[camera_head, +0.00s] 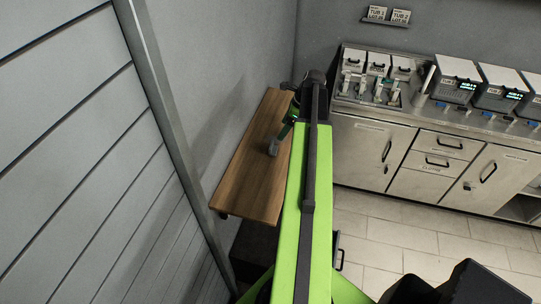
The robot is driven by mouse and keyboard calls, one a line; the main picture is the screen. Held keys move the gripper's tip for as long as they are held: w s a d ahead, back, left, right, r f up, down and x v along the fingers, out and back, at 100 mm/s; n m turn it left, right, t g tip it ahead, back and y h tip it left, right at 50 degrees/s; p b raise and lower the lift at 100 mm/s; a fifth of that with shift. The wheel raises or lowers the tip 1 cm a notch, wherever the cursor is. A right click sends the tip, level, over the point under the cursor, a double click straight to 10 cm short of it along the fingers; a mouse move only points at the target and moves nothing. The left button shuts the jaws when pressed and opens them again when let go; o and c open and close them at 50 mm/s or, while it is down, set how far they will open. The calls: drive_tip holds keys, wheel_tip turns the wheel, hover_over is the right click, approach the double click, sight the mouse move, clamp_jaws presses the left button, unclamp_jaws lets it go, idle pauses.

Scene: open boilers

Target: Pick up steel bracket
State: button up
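A small grey piece (273,147) shows low over the wooden table (250,185). I cannot tell whether it is the steel bracket or the tip of my gripper. My green and black arm reaches away from me along the table's right side. Its end bends down to the left over the table, and my gripper (276,143) is small there, close to the grey piece or part of it. The fingers are too small to make out, and my arm hides the table's right edge. No other thing that could be the bracket stands out.
A grey wall and a panelled shutter (75,150) close off the left. A steel counter (400,165) with several boilers (455,80) and drawers runs along the back right. Tiled floor (390,235) is clear in front of it. Two small signs hang above.

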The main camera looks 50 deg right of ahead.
drive_tip(key=b, duration=0.5)
hover_over(273, 146)
drive_tip(key=s+d, duration=0.1)
drive_tip(key=s, duration=0.1)
wheel_tip(273, 146, down, 6)
drive_tip(key=shift+s+f, duration=0.1)
drive_tip(key=shift+f, duration=0.1)
drive_tip(key=shift+w+f, duration=0.15)
drive_tip(key=shift+w, duration=0.05)
drive_tip(key=b+x, duration=0.4)
drive_tip(key=x, duration=0.1)
drive_tip(key=shift+s+a+f+b, duration=0.1)
drive_tip(key=shift+a+b, duration=0.15)
drive_tip(key=shift+b, duration=0.15)
drive_tip(key=c, duration=1.5)
wheel_tip(273, 146, up, 6)
drive_tip(key=p, duration=0.5)
drive_tip(key=shift+f+p, duration=0.15)
drive_tip(key=shift+p, duration=0.2)
drive_tip(key=shift+s+d+r+p, duration=0.95)
drive_tip(key=shift+s+d, duration=0.3)
drive_tip(key=shift+s, duration=0.25)
drive_tip(key=shift+s+d+r+p, duration=0.9)
drive_tip(key=shift+s+d, duration=0.35)
drive_tip(key=shift+s, duration=0.25)
drive_tip(key=shift+s+d+r+p, duration=0.95)
drive_tip(key=shift+s+d, duration=0.3)
drive_tip(key=shift+s, duration=0.25)
